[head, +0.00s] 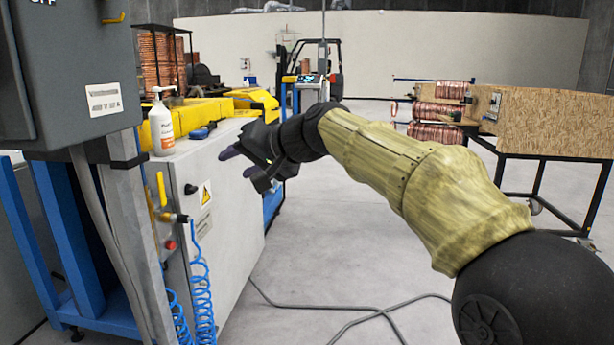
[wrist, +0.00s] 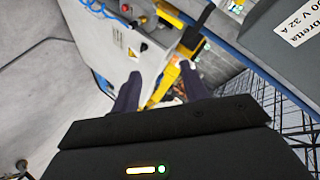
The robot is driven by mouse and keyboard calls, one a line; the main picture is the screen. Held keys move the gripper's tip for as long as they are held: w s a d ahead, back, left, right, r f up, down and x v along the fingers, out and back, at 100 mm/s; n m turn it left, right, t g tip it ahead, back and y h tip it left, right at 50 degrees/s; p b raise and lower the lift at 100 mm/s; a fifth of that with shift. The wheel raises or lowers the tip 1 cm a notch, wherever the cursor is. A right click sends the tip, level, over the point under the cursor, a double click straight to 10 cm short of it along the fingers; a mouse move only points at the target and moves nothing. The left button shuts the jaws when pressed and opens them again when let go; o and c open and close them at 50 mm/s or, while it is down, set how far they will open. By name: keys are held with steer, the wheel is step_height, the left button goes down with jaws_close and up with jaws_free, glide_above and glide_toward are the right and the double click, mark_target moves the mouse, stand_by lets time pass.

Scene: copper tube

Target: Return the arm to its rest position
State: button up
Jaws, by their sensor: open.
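My arm, in a tan cover, reaches from the lower right toward the machine at left in the head view. My gripper (head: 245,165) is at its end, in front of the grey machine cabinet (head: 225,215) and near its upper edge. In the wrist view my gripper (wrist: 160,88) shows two dark fingers spread apart with nothing held between them. Behind the fingers are the cabinet (wrist: 110,40) and a yellow part (wrist: 172,75) of the machine. I cannot tell the exact gap between the fingers and the cabinet.
A grey control box (head: 70,70) and blue coiled hoses (head: 203,300) are at left. A wooden-sided cart (head: 550,125) with copper coils is at right. A cable (head: 350,320) crosses the otherwise open floor.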

steer(key=s+d+f+m+g+h, duration=0.1)
steer(key=s+d+f+h, duration=0.1)
steer(key=d+f, duration=0.5)
steer(key=s+d+f+h, duration=0.1)
steer(key=d+f+h, duration=0.25)
steer(key=f, duration=0.65)
steer(key=s+d+f+m+g+h, duration=0.1)
steer(key=s+d+f+h, duration=0.1)
steer(key=d+f, duration=0.5)
steer(key=s+d+f+g+h, duration=0.2)
steer(key=s+d+f, duration=0.3)
steer(key=s+f, duration=0.35)
steer(key=s+d+f+g+h, duration=0.1)
steer(key=s+d+f, duration=0.4)
steer(key=s+f, duration=0.3)
steer(key=w+r+p+v, duration=0.1)
steer(key=w+p+v, duration=0.2)
steer(key=p+v, duration=1.2)
steer(key=w+p+v, duration=0.4)
steer(key=p+v, duration=1.1)
steer(key=shift+a+r+n, duration=0.2)
steer(key=shift+r+n, duration=0.2)
steer(key=shift+r, duration=0.05)
